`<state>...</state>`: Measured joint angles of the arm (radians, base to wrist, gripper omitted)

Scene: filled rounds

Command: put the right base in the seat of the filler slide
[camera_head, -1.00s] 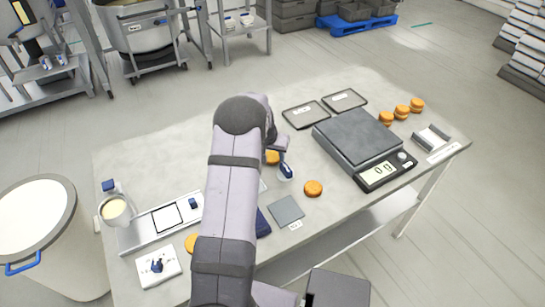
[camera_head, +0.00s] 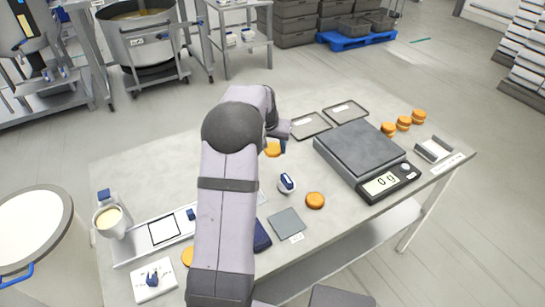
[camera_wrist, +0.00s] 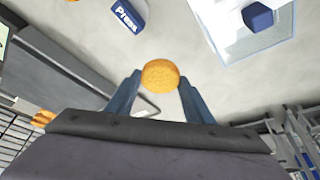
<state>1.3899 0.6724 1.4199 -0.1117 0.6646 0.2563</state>
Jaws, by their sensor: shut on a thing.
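My gripper (camera_wrist: 158,85) is shut on an orange round base (camera_wrist: 160,75), held between its two blue-grey fingers in the wrist view. In the head view this base (camera_head: 273,147) shows beside my wrist, left of the scale, with the fingers mostly hidden. The filler slide (camera_head: 128,250) lies at the table's left, with a dark-outlined square seat (camera_head: 164,229) that looks empty. One more (camera_head: 188,257) lies beside the slide, partly hidden by my arm.
The scale (camera_head: 360,150) reads 0 g. Two grey trays (camera_head: 311,125) lie behind it, and several orange rounds (camera_head: 403,123) stand to its right. A cream-filled cup (camera_head: 110,219) stands at the slide's left end. A grey square pad (camera_head: 286,222) lies near the front.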

